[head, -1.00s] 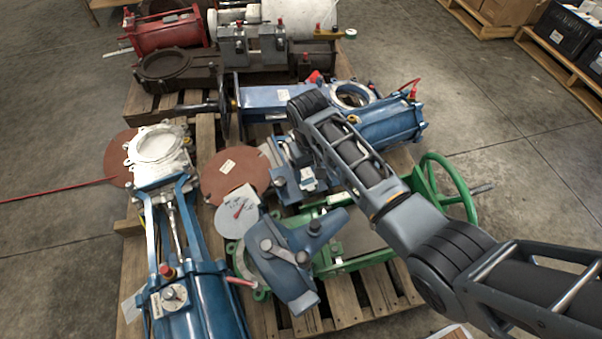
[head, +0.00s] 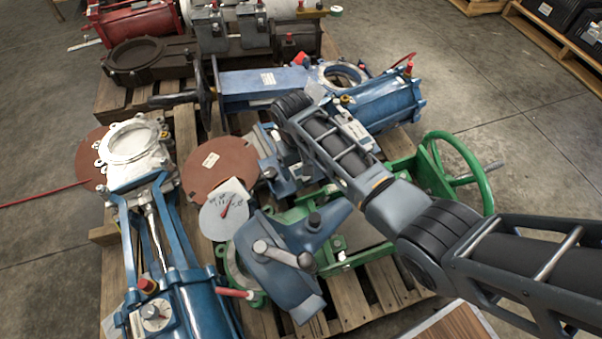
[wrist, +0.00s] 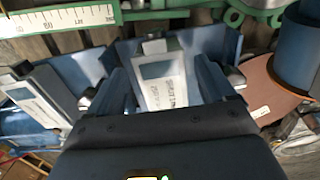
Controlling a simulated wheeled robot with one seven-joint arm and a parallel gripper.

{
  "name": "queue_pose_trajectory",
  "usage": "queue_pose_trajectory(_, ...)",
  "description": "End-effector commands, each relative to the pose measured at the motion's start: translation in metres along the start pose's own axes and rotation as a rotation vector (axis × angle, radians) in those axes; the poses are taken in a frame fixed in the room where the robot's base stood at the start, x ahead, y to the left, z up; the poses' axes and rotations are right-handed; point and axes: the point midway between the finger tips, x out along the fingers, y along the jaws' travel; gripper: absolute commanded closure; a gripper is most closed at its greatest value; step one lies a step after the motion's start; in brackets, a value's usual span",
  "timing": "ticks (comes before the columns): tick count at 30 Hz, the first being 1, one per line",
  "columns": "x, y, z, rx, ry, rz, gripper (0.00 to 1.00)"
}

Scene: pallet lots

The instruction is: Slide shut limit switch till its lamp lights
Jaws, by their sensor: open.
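In the wrist view, a pale grey switch-like box (wrist: 160,82) with a printed label sits between blue brackets. I take it as the limit switch; no lit lamp can be made out on it. A second pale labelled box (wrist: 42,98) tilts at the left. My gripper (wrist: 166,82) is open, its fingers on either side of the middle box; I cannot tell whether they touch it. In the head view, the blue bracketed parts (head: 271,160) show beside my arm, which hides my gripper and much of the boxes.
A green valve with a handwheel (head: 488,182) and a blue casting with grey knobs (head: 290,262) lie close by. A red-brown disc (head: 205,177) and a white dial plate (head: 224,212) are at the left. Blue cylinders crowd the wooden pallet. Open concrete floor lies at the right.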

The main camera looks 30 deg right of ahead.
Motion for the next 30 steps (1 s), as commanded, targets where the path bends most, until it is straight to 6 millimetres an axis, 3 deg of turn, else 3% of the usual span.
queue_pose_trajectory(1,0.011,0.0,0.0,0.0,-0.002,0.001,0.17)
queue_pose_trajectory(6,0.026,0.0,0.0,0.0,-0.001,0.0,0.17)
queue_pose_trajectory(17,0.029,0.0,0.0,0.0,0.0,-0.001,0.17)
queue_pose_trajectory(30,0.029,0.0,0.0,0.0,0.0,0.0,0.59)
